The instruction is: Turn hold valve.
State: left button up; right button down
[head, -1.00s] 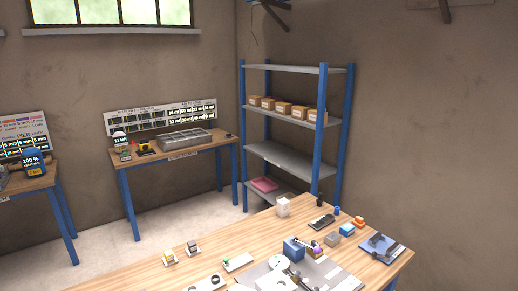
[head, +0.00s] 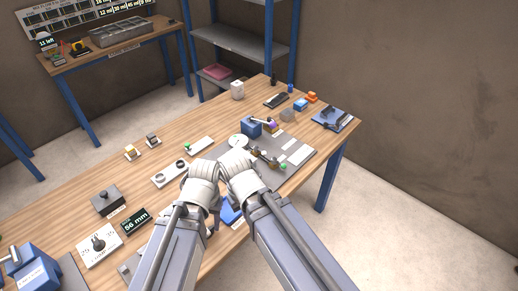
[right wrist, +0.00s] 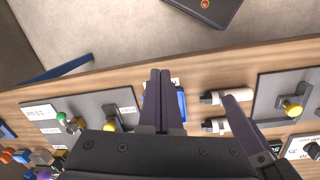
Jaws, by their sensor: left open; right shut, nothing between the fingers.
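A grey panel (head: 266,141) with small valves and white labels lies on the wooden table, beyond and right of my wrists. A green knob (head: 284,167) shows near its front edge. In the right wrist view the green knob (right wrist: 60,117) and a yellow knob (right wrist: 110,125) stand on this panel. The labels are too small to tell which valve is the hold valve. My right gripper (right wrist: 160,72) is shut and empty above a blue object (right wrist: 182,104). My left gripper (head: 204,170) is open beside it, its fingers mostly hidden behind its wrist in the head view.
A blue box (head: 251,128) stands at the panel's far side. A "56 mm" display (head: 135,221) and a white dial plate (head: 99,245) lie on the left. A white container (head: 237,90) stands at the back. Bare wood shows at the left.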

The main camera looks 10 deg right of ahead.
aim_at(256, 148)
jog(key=l+u, duration=0.35)
jog(key=i+l+u, duration=0.1)
jog(key=l+u, duration=0.45)
jog(key=u, duration=0.15)
